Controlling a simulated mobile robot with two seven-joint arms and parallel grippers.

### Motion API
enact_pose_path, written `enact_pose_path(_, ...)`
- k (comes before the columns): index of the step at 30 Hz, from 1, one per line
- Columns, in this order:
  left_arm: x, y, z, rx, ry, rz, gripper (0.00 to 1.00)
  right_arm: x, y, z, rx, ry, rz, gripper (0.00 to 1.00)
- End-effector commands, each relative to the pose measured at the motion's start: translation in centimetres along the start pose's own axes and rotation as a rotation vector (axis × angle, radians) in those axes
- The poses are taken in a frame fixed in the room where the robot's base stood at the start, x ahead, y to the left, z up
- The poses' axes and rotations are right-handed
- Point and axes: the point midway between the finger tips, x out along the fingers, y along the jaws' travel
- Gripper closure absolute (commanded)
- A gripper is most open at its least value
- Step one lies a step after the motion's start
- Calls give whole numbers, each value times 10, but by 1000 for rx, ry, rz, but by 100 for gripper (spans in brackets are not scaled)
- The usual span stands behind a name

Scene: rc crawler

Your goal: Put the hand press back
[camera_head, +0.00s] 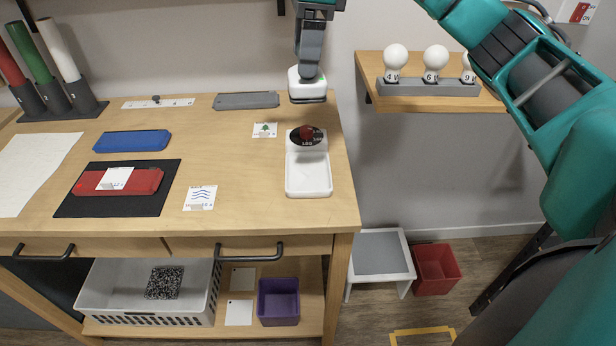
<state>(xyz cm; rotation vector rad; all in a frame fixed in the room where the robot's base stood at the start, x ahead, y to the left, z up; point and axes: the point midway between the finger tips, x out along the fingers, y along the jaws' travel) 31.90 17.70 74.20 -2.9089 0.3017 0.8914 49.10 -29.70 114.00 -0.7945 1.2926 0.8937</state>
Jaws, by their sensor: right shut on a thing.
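My right gripper (310,71) hangs down from the top middle, above the right back part of the table. It is shut on a white block with a dark lower edge, which looks like the hand press (307,86). The block is upright and appears to be above the tabletop; the exact gap is hard to tell. In front of it, a white tray (308,181) lies near the table's right edge. A dark oval piece with a red middle and white lettering (308,137) is at the tray's far end. My left gripper is out of view.
The wooden table (240,165) also holds a grey bar (246,100), a blue block (131,141), a red block (145,183) on a black mat, printed cards and coloured tubes. A wall shelf (400,102) with bulbs is at right. Bare tabletop lies left of the tray.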

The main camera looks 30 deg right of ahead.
Motion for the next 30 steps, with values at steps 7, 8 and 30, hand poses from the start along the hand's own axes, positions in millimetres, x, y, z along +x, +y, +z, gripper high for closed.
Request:
enact_pose_path(7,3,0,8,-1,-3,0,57,20,-2,-7,87,4,-7,60)
enact_pose_path(8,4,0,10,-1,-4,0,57,28,-2,-8,86,4,-6,60)
enact_pose_path(30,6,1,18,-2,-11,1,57,158,-2,-22,81,1,-10,60)
